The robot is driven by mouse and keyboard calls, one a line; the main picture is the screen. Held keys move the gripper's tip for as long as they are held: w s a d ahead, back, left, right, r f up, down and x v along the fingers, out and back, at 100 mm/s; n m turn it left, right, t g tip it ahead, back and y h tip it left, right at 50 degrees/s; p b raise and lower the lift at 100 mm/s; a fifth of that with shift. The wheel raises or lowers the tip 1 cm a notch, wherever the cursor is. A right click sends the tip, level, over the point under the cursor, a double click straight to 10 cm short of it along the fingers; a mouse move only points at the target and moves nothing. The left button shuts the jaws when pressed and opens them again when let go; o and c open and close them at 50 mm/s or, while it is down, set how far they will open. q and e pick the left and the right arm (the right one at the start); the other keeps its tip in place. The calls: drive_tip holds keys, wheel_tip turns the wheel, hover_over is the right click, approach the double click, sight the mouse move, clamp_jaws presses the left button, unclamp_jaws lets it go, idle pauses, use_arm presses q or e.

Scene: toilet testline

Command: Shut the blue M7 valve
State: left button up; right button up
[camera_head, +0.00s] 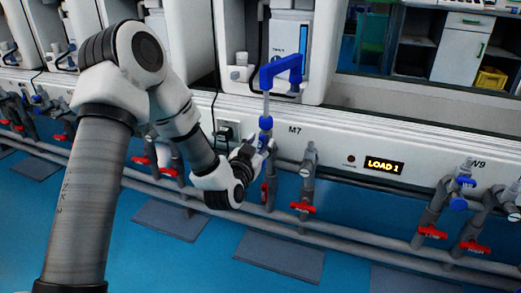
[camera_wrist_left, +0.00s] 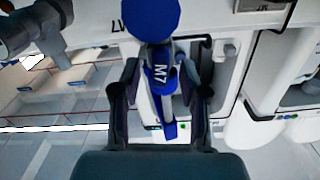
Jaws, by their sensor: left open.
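The blue M7 valve (camera_head: 265,124) is on a vertical pipe just left of the M7 label on the white panel. In the left wrist view its blue handle (camera_wrist_left: 160,75), marked M7, lies between the two dark fingers, with a round blue part above it. My left gripper (camera_head: 257,148) is at the valve, just below the upper blue part. Its fingers stand apart on both sides of the handle (camera_wrist_left: 160,90), with gaps visible. The gripper hides part of the valve in the head view. My right gripper is not in view.
A blue elbow pipe (camera_head: 281,68) rises above the valve. Red-handled valves (camera_head: 303,207) stand on grey pipes along the panel. A lit LOAD 1 display (camera_head: 384,166) and the W9 valves (camera_head: 465,182) are to the right. Blue floor (camera_head: 190,265) lies in front.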

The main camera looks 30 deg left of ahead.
use_arm(q)
drive_tip(key=shift+w, duration=0.3)
clamp_jaws()
drive_tip(key=shift+r, duration=0.1)
drive_tip(key=m+p, duration=0.1)
drive_tip(key=p, duration=0.1)
drive_tip(key=shift+r+m+p, duration=0.15)
drive_tip(key=shift+m+p, duration=0.15)
drive_tip(key=m+p, duration=1.2)
drive_tip(key=p, duration=0.4)
drive_tip(key=shift+d, duration=0.2)
drive_tip(key=shift+f+m+p, duration=0.25)
drive_tip(key=shift+m+p, duration=0.45)
drive_tip(key=shift+p, duration=0.1)
drive_tip(key=shift+f+m+p, duration=0.2)
drive_tip(key=shift+m+p, duration=0.5)
drive_tip(key=shift+p, duration=0.1)
drive_tip(key=shift+f, duration=0.1)
